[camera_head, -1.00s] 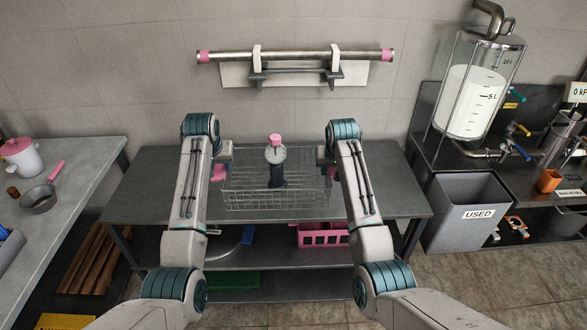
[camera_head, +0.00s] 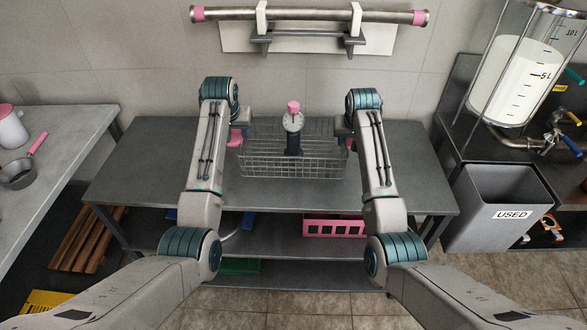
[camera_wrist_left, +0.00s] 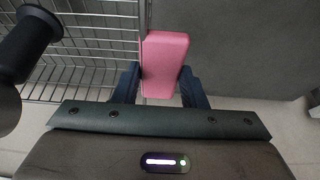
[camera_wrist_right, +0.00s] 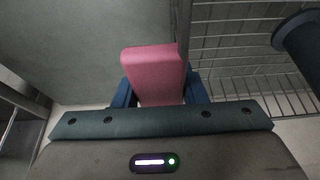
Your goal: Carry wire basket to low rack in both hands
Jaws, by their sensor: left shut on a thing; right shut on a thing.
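The wire basket (camera_head: 292,166) is between my two grippers over the grey table, level as far as I can tell. A dark piece with a round pale top and pink cap (camera_head: 293,121) stands in it. My left gripper (camera_head: 240,136) is shut on the basket's left pink handle, which shows in the left wrist view (camera_wrist_left: 165,62). My right gripper (camera_head: 347,138) is shut on the right pink handle, seen in the right wrist view (camera_wrist_right: 154,75). I cannot tell whether the basket touches the tabletop. A low slatted wooden rack (camera_head: 92,238) lies on the floor at left.
The grey table (camera_head: 150,165) has bare top on both sides and a lower shelf with a pink crate (camera_head: 333,227). A grey USED bin (camera_head: 500,208) stands at right. A wall rail (camera_head: 310,15) hangs behind. A counter (camera_head: 60,160) stands at left.

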